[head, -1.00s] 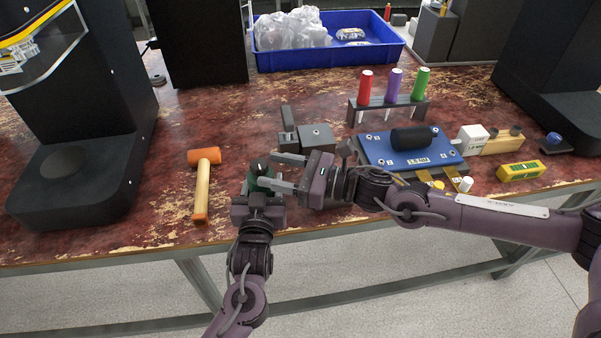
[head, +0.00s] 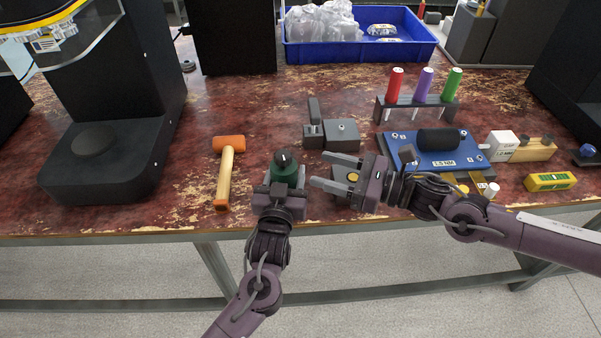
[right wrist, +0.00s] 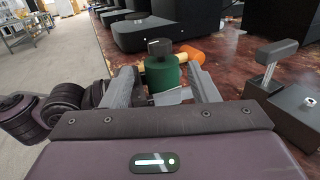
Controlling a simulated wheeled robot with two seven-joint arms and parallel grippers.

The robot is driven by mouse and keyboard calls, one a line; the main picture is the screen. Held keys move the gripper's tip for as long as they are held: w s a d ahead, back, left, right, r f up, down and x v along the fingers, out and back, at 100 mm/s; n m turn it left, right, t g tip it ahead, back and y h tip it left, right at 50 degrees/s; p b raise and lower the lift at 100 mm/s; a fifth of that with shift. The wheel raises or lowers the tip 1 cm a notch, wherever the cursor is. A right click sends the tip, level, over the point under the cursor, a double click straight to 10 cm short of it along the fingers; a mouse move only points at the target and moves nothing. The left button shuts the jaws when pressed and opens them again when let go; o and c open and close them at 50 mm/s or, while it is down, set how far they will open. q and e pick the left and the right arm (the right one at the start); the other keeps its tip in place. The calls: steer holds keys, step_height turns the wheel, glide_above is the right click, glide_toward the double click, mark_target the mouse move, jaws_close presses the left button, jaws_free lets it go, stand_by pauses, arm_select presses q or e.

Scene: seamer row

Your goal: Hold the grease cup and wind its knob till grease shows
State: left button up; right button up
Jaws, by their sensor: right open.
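The grease cup (head: 286,172) has a green body and a dark knob (head: 283,158) on top. It stands upright at the front of the bench. My left gripper (head: 283,184) is shut on its body from the near side. The cup also shows in the right wrist view (right wrist: 162,76), with the knob (right wrist: 159,47) above it. My right gripper (head: 319,170) is open and empty to the right of the cup, with a gap between its fingertips and the cup. In the right wrist view its fingers (right wrist: 166,88) frame the cup, which lies beyond them. I cannot make out any grease.
An orange-headed mallet (head: 228,145) lies left of the cup. A grey block fixture (head: 343,133) stands behind it. To the right are a blue plate (head: 461,158) with a black roller, and a rack (head: 389,109) of coloured-handled tools. A blue bin (head: 330,53) stands at the back.

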mark_target(275, 165)
steer(key=w+a+n+g, duration=0.1)
steer(key=a+g, duration=0.1)
steer(key=a, duration=0.1)
steer(key=w+a+n+g+y, duration=0.1)
steer(key=w+a+n+g, duration=0.1)
steer(key=a, duration=0.2)
steer(key=w+a+n+g, duration=0.1)
steer(key=a+g, duration=0.1)
steer(key=a, duration=0.2)
steer(key=shift+w+r+g+y, duration=0.2)
steer(key=shift+g+y, duration=0.1)
steer(key=c, duration=1)
